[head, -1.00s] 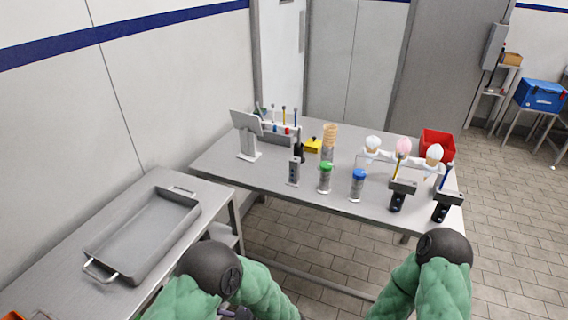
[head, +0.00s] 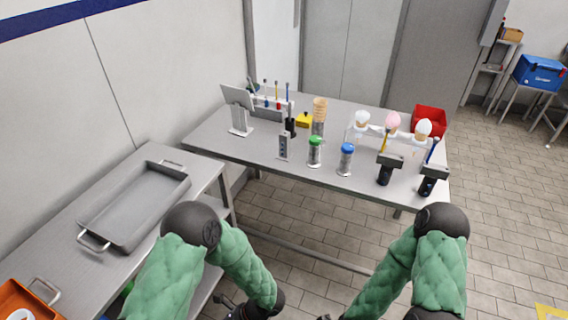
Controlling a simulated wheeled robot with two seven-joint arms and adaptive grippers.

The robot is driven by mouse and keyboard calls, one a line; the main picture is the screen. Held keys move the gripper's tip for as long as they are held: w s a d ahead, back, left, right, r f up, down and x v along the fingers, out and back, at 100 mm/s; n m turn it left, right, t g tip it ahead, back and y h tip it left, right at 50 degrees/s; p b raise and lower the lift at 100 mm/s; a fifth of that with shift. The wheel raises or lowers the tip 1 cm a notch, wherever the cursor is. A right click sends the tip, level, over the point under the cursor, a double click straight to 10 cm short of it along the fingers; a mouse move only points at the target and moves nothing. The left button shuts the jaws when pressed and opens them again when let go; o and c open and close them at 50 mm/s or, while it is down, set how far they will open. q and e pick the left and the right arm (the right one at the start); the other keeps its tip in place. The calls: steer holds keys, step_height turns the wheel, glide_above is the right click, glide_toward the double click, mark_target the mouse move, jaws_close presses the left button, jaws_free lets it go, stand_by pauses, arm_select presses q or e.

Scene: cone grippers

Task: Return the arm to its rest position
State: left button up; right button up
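My two green-sleeved arms fold down at the bottom of the head view, clear of the tables. My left gripper (head: 227,303) shows only in part at the bottom edge, low between the two tables. Of my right gripper (head: 325,317), only a small dark tip seems to show at the bottom edge. Whether either is open or shut is not clear. On the far table (head: 235,157), three topped cones stand in a clear holder, a pink one (head: 392,122) in the middle. Two black-handled tools (head: 387,169) stand at the table's right front.
A green-lidded jar (head: 314,152) and a blue-lidded jar (head: 346,160) stand near the front edge. Stacked cones (head: 319,113), a tablet stand (head: 238,110) and a red bin (head: 429,121) are behind. A grey tray (head: 135,208) lies on the left table. Floor between my arms is free.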

arm_select(q)
steer(key=s+d+f+n+g+h, duration=0.4)
steer(key=s+d+n+h, duration=0.4)
steer(key=h, duration=0.1)
steer(key=w+f+n+t+h+p, duration=0.1)
steer(key=w+n+t, duration=0.5)
steer(key=n, duration=0.6)
steer(key=shift+w+d+f+h, duration=0.35)
steer(key=shift+f+h, duration=0.25)
steer(key=shift+h, duration=0.6)
